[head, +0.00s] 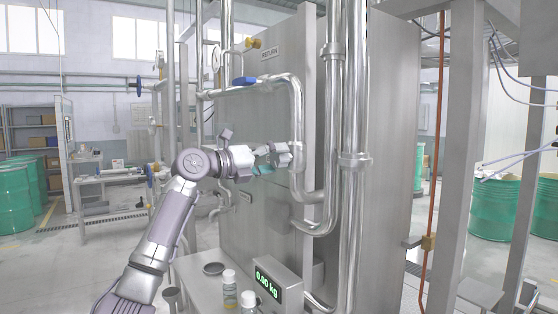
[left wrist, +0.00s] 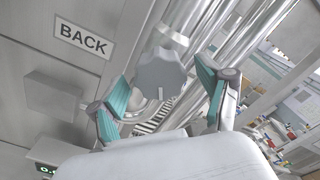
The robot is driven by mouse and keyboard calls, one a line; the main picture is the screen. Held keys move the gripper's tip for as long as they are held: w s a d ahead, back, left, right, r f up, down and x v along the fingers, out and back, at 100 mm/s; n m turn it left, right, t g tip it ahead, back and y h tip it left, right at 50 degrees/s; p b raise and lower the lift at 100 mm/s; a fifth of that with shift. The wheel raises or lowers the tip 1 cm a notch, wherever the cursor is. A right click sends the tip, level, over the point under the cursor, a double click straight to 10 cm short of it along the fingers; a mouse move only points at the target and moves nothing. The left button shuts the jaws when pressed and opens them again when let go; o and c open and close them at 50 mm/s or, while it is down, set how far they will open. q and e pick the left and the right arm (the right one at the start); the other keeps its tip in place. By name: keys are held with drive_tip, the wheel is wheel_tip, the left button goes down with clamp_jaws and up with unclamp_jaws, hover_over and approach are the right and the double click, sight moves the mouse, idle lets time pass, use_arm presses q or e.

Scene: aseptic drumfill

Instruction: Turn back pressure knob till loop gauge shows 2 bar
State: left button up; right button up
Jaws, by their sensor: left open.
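The back pressure knob (left wrist: 160,72) is a grey lobed knob beside a sign reading BACK (left wrist: 82,38) in the left wrist view. A pale pointer line shows at its lower edge. My left gripper (left wrist: 162,85) is open, with its teal finger pads to the left and right of the knob. I cannot tell whether either pad touches it. In the head view the left gripper (head: 277,158) reaches toward the pipework, and the knob is not clearly visible there. No loop gauge face can be read in either view. My right gripper is not in view.
Steel pipes (head: 298,130) run close to the gripper before a steel panel (head: 262,215). A blue valve handle (head: 244,81) sits above. Below, a scale display (head: 270,286) reads 0.00 kg beside small bottles (head: 230,292). Green drums (head: 14,200) stand far left.

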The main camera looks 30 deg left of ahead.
use_arm(q)
drive_tip(key=v, duration=1)
drive_tip(key=shift+s+a, duration=0.15)
drive_tip(key=shift+s, duration=0.1)
drive_tip(key=shift+f, duration=0.1)
